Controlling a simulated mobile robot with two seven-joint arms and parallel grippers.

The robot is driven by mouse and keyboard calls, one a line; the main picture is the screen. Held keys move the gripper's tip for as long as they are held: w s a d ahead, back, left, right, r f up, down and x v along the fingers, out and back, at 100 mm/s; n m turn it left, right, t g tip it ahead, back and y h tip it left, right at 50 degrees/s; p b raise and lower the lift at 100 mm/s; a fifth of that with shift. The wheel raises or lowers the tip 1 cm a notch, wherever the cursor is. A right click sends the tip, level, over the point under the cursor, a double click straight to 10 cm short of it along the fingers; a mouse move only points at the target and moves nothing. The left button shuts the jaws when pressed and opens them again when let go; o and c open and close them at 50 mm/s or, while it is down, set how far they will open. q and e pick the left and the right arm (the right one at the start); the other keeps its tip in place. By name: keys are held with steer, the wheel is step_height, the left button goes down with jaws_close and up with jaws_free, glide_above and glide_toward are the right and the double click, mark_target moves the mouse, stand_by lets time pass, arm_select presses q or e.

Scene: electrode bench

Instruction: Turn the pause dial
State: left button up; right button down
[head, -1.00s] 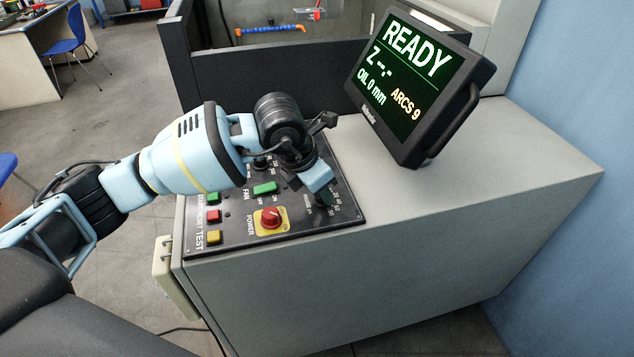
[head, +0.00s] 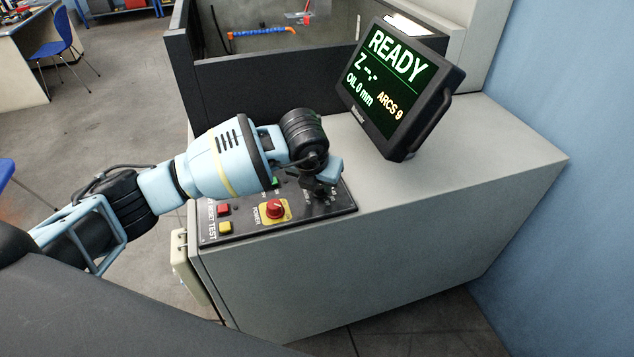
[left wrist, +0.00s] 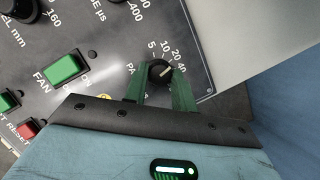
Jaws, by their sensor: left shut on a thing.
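The pause dial (left wrist: 158,72) is a round black knob with a pale pointer line, with printed numbers 5, 10, 20 and 40 around it in the left wrist view. The "PA" of its label shows; the rest is hidden. My left gripper (left wrist: 158,90) has its two green fingers on either side of the dial, shut on it. In the head view the left gripper (head: 322,190) is over the right end of the black control panel (head: 340,202), and the dial is mostly hidden there. My right gripper is in neither view.
Near the dial are a red power knob on a yellow plate (head: 274,209), a green FAN switch (left wrist: 64,67), and red (head: 223,210) and yellow (head: 225,228) buttons. A monitor (head: 396,88) reading READY stands behind. The grey cabinet top (head: 450,160) is clear to the right.

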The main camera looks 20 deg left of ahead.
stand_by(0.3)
arm_select(q)
steer(key=o, duration=1)
steer(key=shift+v, duration=3.95)
steer(key=shift+d+f, duration=0.1)
